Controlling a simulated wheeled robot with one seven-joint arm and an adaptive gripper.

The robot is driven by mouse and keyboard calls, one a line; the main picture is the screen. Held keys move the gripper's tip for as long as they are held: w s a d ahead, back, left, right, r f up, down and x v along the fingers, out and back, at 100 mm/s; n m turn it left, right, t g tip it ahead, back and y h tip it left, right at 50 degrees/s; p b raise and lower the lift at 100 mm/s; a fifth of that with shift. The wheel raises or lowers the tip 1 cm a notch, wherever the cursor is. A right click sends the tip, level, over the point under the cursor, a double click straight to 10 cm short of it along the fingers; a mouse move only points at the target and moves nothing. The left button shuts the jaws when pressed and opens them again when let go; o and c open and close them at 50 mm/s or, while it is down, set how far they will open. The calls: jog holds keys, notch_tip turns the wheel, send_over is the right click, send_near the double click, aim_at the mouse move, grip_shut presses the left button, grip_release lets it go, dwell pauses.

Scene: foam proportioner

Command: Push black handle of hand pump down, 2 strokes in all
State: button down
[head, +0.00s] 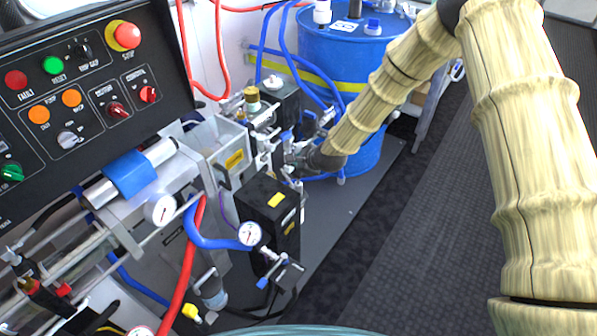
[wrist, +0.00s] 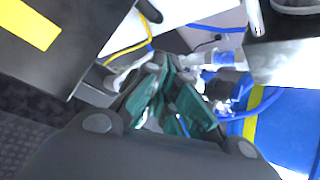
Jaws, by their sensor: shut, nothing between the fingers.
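My gripper (wrist: 165,95) shows in the wrist view, its green-padded fingers together with nothing between them. In the head view my gripper (head: 292,157) is at the end of my arm, among the metal fittings between the grey machine housing and the blue drum. It is small there and partly lost among the fittings. I cannot make out the black handle of the hand pump for certain in either view. Pipes and valves crowd around the fingertips, and I cannot tell whether the fingers touch any of them.
A black control panel (head: 85,95) with buttons fills the upper left. A black box (head: 268,208) with yellow labels stands below the gripper; hoses and gauges surround it. The blue drum (head: 345,50) stands behind. Dark floor (head: 425,210) to the right is clear.

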aim_at(295, 172)
jog(key=shift+f+b, duration=1.1)
jog(key=shift+f, duration=1.05)
dwell(2.4)
jog(key=shift+r, duration=0.1)
jog(key=shift+r+p, duration=1.2)
jog(key=shift+r, duration=0.85)
jog(key=shift+r+p, duration=1.45)
jog(key=shift+r, duration=1.05)
